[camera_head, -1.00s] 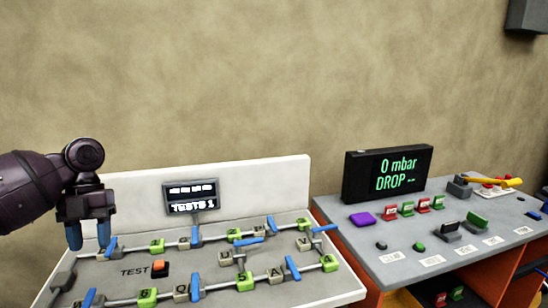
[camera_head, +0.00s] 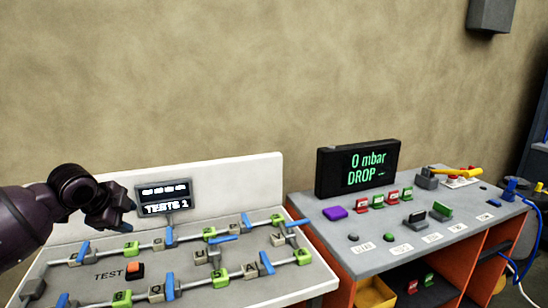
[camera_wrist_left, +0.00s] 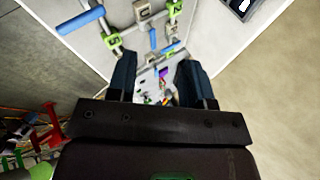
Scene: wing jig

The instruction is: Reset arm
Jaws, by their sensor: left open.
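My left gripper (camera_head: 122,212) hangs above the back left of the white jig panel, near the small display, with its jaw partly turned away. In the left wrist view its two blue fingers (camera_wrist_left: 155,82) stand apart with nothing held between them. The jig panel (camera_head: 200,285) carries rails with green and grey lettered blocks and several blue levers, such as one blue lever (camera_head: 169,285). An orange TEST button (camera_head: 134,268) sits at its left. The small display (camera_head: 165,200) reads TESTS 1. My right gripper is in neither view.
A grey bench (camera_head: 390,262) stands right of the jig, with a black screen (camera_head: 357,166) reading 0 mbar DROP. It holds red and green clips, a purple block (camera_head: 335,213) and a yellow-handled tool (camera_head: 460,171). A yellow bin (camera_head: 376,295) sits below. Free air lies above the jig.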

